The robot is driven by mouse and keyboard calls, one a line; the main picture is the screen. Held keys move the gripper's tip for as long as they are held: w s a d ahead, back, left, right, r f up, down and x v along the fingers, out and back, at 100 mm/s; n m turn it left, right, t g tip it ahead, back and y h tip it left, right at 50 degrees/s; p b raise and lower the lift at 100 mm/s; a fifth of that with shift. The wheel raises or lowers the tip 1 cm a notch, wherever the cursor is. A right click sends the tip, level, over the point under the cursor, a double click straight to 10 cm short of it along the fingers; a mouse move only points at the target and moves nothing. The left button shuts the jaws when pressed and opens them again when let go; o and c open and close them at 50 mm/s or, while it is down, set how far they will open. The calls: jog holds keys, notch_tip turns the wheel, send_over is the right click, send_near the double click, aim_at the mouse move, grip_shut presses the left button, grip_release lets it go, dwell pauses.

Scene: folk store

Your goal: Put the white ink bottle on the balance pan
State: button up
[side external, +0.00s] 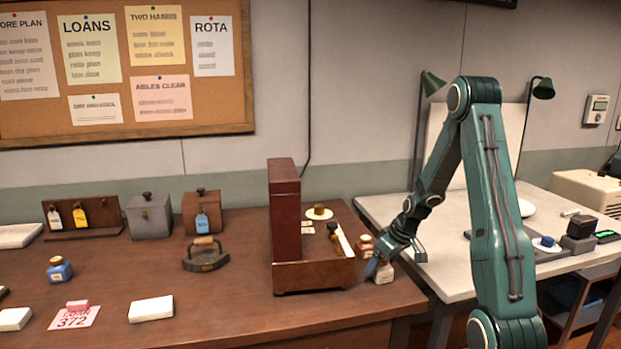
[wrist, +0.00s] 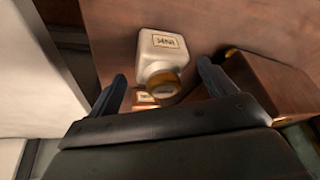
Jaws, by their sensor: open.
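The white ink bottle (side external: 383,274) stands near the right end of the brown counter, beside a wooden box. In the wrist view the bottle (wrist: 163,48) shows a label and a brown cap, and lies between my two spread fingers. My gripper (side external: 396,261) is open and low at the bottle; no grip on it shows. In the wrist view my gripper (wrist: 160,82) has a finger on either side of the bottle's cap end. I cannot tell for sure which thing is the balance pan; a round white dish with a blue object (side external: 546,242) is on the pale table.
The wooden box (side external: 315,275) with a tall panel stands close left of my gripper. A small brown-topped item (side external: 365,246) is just behind the bottle. The pale table (side external: 455,272) is to the right, across a gap. A blue bottle (side external: 60,270) and an iron (side external: 206,257) stand farther left.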

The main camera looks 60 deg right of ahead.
jog(key=c, duration=1.3)
jog(key=shift+r, duration=0.1)
notch_tip(320, 180, up, 20)
jog(key=shift+f, duration=0.1)
dwell(0.6)
